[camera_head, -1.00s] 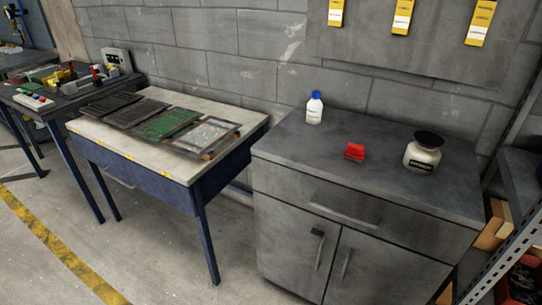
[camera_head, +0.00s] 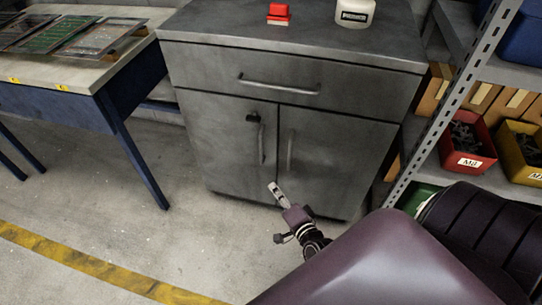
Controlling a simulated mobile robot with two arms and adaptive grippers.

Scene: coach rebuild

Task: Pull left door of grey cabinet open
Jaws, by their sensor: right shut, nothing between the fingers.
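The grey cabinet (camera_head: 340,115) stands against the wall with one wide drawer above two doors. Its left door (camera_head: 225,150) looks closed, with a vertical bar handle (camera_head: 261,144) near its right edge and a small black lock piece (camera_head: 253,117) near its top. The right door (camera_head: 335,165) also looks closed and has its own vertical handle (camera_head: 290,152). My right gripper (camera_head: 273,187) is shut and empty. In the picture it is below the two door handles, over the cabinet's lower front edge; I see no contact with a handle. My left gripper is not in view.
A blue-framed workbench (camera_head: 124,130) with trays stands left of the cabinet. A metal shelf rack (camera_head: 440,105) with a red bin (camera_head: 470,145) and a yellow bin (camera_head: 518,150) stands close on the right. The floor (camera_head: 130,225) before the cabinet's left side is clear.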

